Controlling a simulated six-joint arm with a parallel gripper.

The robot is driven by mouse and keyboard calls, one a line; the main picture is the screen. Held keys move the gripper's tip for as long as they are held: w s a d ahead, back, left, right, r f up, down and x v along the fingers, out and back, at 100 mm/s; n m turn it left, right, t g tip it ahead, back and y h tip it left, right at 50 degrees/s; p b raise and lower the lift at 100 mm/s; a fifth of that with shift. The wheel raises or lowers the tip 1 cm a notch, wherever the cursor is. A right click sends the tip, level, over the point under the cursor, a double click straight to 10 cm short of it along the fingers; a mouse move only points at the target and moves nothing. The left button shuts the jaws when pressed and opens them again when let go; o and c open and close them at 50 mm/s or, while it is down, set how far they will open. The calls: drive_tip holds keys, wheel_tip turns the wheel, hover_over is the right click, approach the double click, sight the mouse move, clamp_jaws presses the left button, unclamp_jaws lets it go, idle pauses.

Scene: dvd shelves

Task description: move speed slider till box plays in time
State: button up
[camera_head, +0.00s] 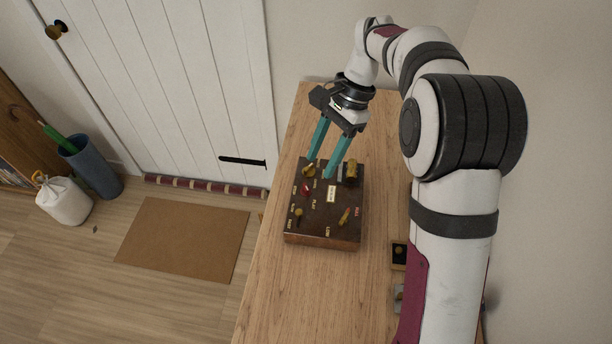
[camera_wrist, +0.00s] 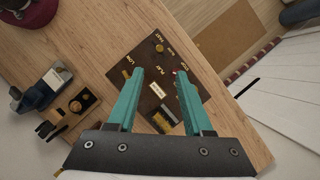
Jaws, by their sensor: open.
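A dark brown box (camera_head: 325,228) with brass controls and small gilt labels sits on the wooden table. A small brass knob (camera_head: 298,213) stands near its front left corner; in the wrist view this knob (camera_wrist: 159,48) is beside lettering that seems to read FAST and SLOW.
Small devices (camera_wrist: 40,92) lie on the table beside the box, partly hidden by my arm in the head view. The bare tabletop (camera_head: 285,290) is clear in front. A white door (camera_head: 190,80), brown mat (camera_head: 185,238) and blue bin (camera_head: 90,168) lie left.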

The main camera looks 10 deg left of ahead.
sight(299, 211)
drive_tip(key=x, duration=1.3)
drive_tip(key=shift+s+f, duration=0.1)
drive_tip(key=shift+f, duration=0.05)
clamp_jaws()
idle(0.6)
